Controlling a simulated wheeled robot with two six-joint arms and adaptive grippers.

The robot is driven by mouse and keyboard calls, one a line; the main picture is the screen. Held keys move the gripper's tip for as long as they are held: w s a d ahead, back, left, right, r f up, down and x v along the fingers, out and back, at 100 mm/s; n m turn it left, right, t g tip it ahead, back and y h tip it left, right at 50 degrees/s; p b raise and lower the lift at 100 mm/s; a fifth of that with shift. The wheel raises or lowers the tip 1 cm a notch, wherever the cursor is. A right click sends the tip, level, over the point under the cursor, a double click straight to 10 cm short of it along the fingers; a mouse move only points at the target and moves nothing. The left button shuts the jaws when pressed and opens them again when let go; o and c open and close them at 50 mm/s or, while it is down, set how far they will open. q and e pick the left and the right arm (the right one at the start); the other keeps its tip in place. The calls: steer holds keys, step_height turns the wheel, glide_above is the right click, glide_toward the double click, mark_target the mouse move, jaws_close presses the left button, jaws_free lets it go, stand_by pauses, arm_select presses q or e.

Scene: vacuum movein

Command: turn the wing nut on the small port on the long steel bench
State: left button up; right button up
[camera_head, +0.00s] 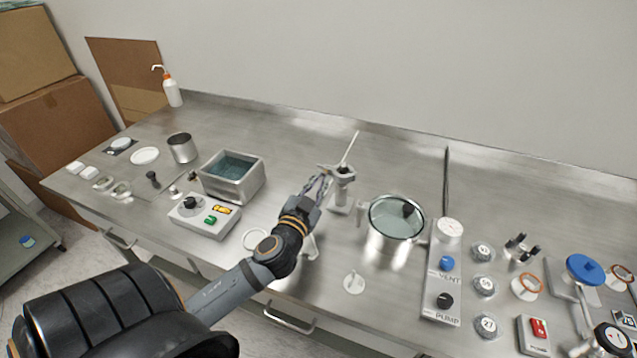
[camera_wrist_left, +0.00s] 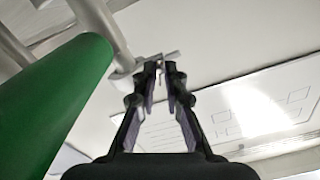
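The small port (camera_head: 343,174) is a grey upright fitting on the long steel bench (camera_head: 300,135), with a thin pale rod rising from it. My left gripper (camera_head: 325,180) is just left of its upper part. In the left wrist view, a small metal piece with a short bar, apparently the wing nut (camera_wrist_left: 172,54), lies just beyond the fingertips of the left gripper (camera_wrist_left: 161,66). The fingers are slightly apart, with a narrow gap between the tips. Contact with the nut cannot be made out. My right gripper is not in view.
A glass-lidded steel chamber (camera_head: 393,243) stands right of the port, beside the VENT/PUMP panel (camera_head: 441,290). A steel bath (camera_head: 214,187) and control box (camera_head: 189,217) stand left. A large green cylinder (camera_wrist_left: 55,110) fills the left of the wrist view.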

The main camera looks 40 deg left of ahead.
arm_select(q)
step_height(320, 180, up, 10)
stand_by(0.8)
steer(key=shift+w, duration=0.1)
stand_by(0.3)
